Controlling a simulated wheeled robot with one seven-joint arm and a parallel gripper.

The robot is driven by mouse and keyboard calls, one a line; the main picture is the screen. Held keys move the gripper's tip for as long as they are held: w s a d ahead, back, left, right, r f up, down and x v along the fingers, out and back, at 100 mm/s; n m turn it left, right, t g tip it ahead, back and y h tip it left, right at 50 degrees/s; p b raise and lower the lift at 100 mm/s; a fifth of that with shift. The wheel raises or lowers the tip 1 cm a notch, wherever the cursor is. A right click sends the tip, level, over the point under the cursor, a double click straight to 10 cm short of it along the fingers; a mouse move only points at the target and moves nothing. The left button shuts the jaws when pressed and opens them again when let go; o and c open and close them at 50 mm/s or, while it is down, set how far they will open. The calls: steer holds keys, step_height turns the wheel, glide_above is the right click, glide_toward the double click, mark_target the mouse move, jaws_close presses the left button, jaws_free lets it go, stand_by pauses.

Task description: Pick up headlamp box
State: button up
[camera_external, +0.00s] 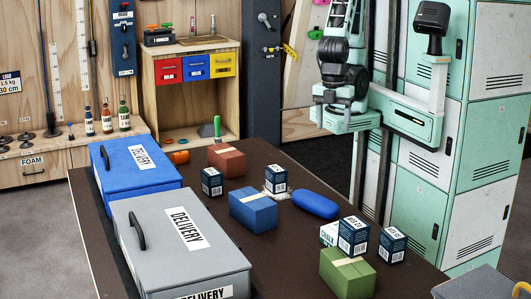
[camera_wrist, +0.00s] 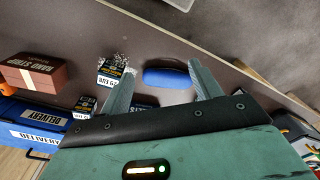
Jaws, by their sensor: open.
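I cannot tell for sure which box is the headlamp box, as most labels are too small to read. Small dark boxes with white labels stand on the brown table: one at the left (camera_external: 212,182), one in the middle (camera_external: 276,180), and two at the right (camera_external: 353,237) (camera_external: 393,245). Larger banded boxes are red-brown (camera_external: 226,161), blue (camera_external: 253,210) and green (camera_external: 347,273). My gripper (camera_external: 333,122) is open and empty, high above the table's far right side. In the wrist view its fingers (camera_wrist: 160,68) are spread, with the blue case (camera_wrist: 167,77) beyond them.
Blue (camera_external: 135,166) and grey (camera_external: 180,243) delivery boxes fill the table's left side. Green lockers (camera_external: 498,130) stand behind my arm. The table's far right edge is clear.

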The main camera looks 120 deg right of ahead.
steer(key=shift+o, duration=0.5)
steer(key=a+f+m+g+y+b, duration=0.25)
steer(key=a+f+m+g, duration=0.25)
steer(key=a, duration=0.4)
steer(key=m+t+y, duration=0.5)
steer(key=m+y, duration=1)
steer(key=m, duration=0.6)
glide_toward(362, 240)
steer(key=a+b, duration=0.1)
steer(key=a, duration=0.8)
steer(key=shift+w+r, duration=0.1)
steer(key=shift+r, duration=0.05)
steer(key=c, duration=1.1)
